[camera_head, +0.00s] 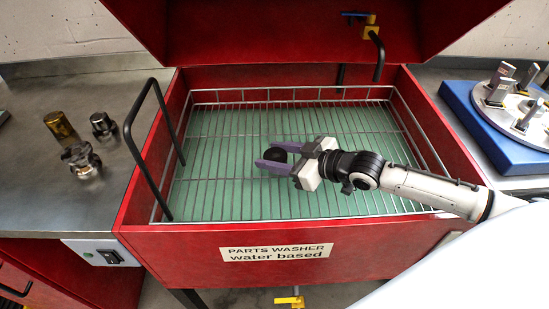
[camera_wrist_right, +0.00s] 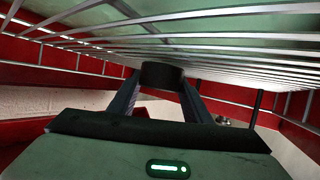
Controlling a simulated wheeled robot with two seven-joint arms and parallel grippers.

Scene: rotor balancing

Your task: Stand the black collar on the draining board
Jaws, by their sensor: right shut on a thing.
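The black collar (camera_head: 275,155) is a short dark cylinder between the purple fingers of my right gripper (camera_head: 275,157). My right gripper is shut on it, over the middle of the wire rack in the red parts washer (camera_head: 275,243). In the right wrist view the collar (camera_wrist_right: 162,75) sits between the two fingertips of the gripper (camera_wrist_right: 160,82), with the rack wires beyond it. I cannot tell how far it is above the rack. My left gripper is not in view. I cannot tell for sure which surface is the draining board; the steel bench (camera_head: 40,190) lies left of the washer.
Several metal parts, one brass-coloured (camera_head: 60,127), stand on the left bench. A black bent handle (camera_head: 140,130) rises at the washer's left side. The raised red lid (camera_head: 300,30) and a black spout (camera_head: 378,55) are at the back. A blue base with a round fixture (camera_head: 515,110) is at right.

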